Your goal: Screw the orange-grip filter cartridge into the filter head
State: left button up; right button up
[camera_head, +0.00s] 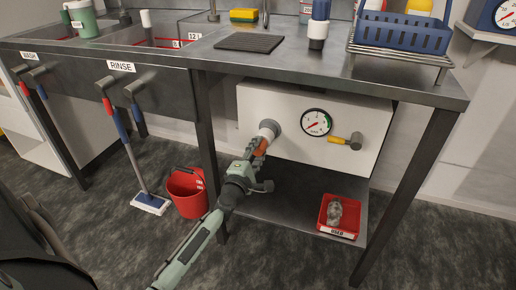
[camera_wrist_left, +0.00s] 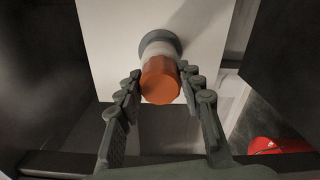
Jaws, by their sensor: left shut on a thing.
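The filter cartridge, with an orange grip (camera_head: 260,145) and a white body, is at the front of the white cabinet under the bench. The orange grip fills the middle of the left wrist view (camera_wrist_left: 160,82). The white body meets the round grey filter head (camera_wrist_left: 161,38), which also shows in the head view (camera_head: 275,126). How far the cartridge is threaded in cannot be told. My left gripper (camera_head: 257,154) is shut on the orange grip, its fingers on either side of it in the left wrist view (camera_wrist_left: 160,90). My right gripper is not in view.
A pressure gauge (camera_head: 316,122) and a yellow-handled valve (camera_head: 347,140) are right of the filter head. A red tray marked USED (camera_head: 325,228) holds a greyish item (camera_head: 334,212) on the lower shelf. A red bucket (camera_head: 187,193) stands left, near a bench leg (camera_head: 205,130).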

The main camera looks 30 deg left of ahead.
pick_arm(q)
jog(key=o, duration=1.4)
jog(key=shift+r, duration=0.1)
jog(key=shift+s, duration=0.15)
jog(key=v, duration=1.1)
jog(key=shift+s+d, duration=0.15)
jog(key=shift+s, duration=0.2)
jog(key=shift+s, duration=0.1)
